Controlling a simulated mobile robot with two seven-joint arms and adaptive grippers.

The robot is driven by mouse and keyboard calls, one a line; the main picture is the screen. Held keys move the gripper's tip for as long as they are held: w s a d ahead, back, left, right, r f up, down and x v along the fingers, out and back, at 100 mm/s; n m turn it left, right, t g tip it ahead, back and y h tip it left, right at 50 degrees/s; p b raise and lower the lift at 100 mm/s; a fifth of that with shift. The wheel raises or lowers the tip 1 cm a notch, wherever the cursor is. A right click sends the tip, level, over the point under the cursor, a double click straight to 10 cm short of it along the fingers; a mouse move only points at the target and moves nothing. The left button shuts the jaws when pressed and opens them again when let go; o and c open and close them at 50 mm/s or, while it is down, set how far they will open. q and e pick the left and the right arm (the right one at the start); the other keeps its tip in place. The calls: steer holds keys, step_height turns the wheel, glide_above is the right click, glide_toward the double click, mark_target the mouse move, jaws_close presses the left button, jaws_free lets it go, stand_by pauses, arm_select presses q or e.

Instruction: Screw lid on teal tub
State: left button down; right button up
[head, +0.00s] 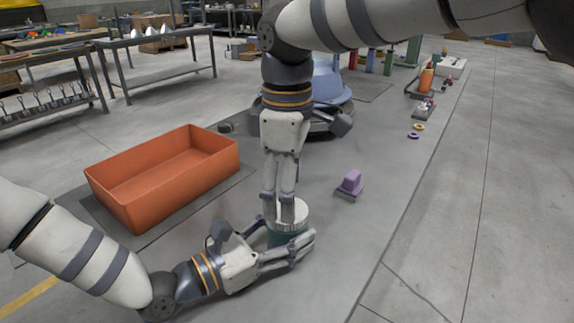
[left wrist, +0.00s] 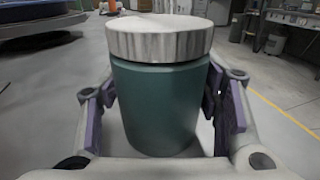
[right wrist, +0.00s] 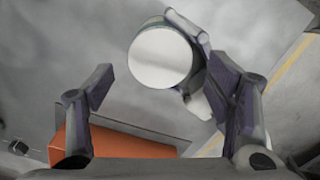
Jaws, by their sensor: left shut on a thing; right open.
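The teal tub (left wrist: 155,105) stands upright on the floor, and my left gripper (head: 286,240) is shut on its sides. The pale grey lid (left wrist: 160,38), with a ribbed rim, rests level on top of the tub. I cannot tell how far it is threaded. My right gripper (head: 279,216) points down from above, open, with its fingertips at the lid in the head view. In the right wrist view the lid's round top (right wrist: 160,57) shows between the two spread fingers, toward the upper part. Contact between fingers and lid cannot be told. Most of the tub is hidden in the head view.
An orange bin (head: 160,177) stands left of the tub. A purple block-like object (head: 351,183) lies to the right. Two small rings (head: 413,135) and an orange bottle (head: 426,80) are farther back.

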steer(key=shift+f, duration=1.55)
steer(key=shift+c, duration=0.5)
steer(key=c, duration=1.1)
steer(key=m, duration=0.5)
steer(key=o, duration=1.4)
steer(key=shift+c, duration=0.2)
step_height(320, 180, up, 12)
